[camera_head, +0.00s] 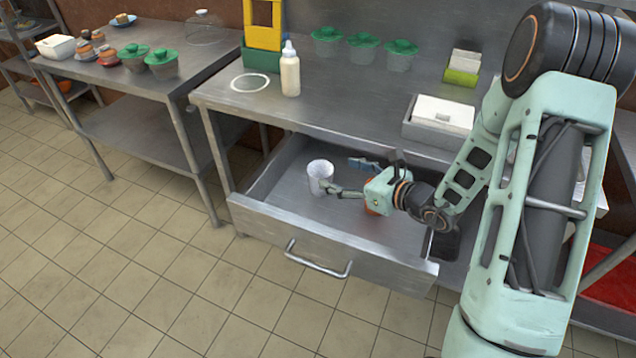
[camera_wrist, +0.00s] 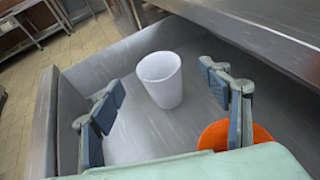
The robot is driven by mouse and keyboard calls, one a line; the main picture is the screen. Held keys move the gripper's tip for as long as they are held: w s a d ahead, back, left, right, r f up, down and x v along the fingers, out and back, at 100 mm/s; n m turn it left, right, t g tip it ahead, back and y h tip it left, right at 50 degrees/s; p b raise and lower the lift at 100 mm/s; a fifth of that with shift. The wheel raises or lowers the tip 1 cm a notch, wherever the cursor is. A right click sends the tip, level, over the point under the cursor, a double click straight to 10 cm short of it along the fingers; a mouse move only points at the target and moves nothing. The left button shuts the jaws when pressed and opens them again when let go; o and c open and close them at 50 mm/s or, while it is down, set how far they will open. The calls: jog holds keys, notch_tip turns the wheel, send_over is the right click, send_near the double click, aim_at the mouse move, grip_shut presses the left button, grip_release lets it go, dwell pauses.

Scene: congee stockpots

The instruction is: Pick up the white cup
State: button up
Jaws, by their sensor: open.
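The white cup (camera_head: 319,177) stands upright inside the open metal drawer (camera_head: 335,256) below the worktop. In the wrist view the cup (camera_wrist: 161,80) is ahead of my gripper (camera_wrist: 163,98), roughly centred between the two open fingers. The fingers appear apart from the cup, one to its left and one to its right. In the head view my gripper (camera_head: 345,178) reaches into the drawer from the right, just beside the cup. Its exact distance to the cup is hard to tell.
An orange object (camera_wrist: 236,134) lies in the drawer near the right finger, partly hidden. The worktop's edge overhangs the drawer's back. A white bottle (camera_head: 290,72), green-lidded containers (camera_head: 363,52) and a grey box with a white lid (camera_head: 440,120) stand on the worktop. The drawer's left part is clear.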

aim_at(313, 166)
jog(key=x, duration=0.8)
jog(key=shift+s+a+f+b, duration=0.1)
jog(key=shift+s+f+b, duration=0.2)
jog(key=shift+b, duration=0.1)
jog(key=shift+r, duration=0.1)
jog(key=c, duration=1.3)
jog(key=shift+o, duration=0.2)
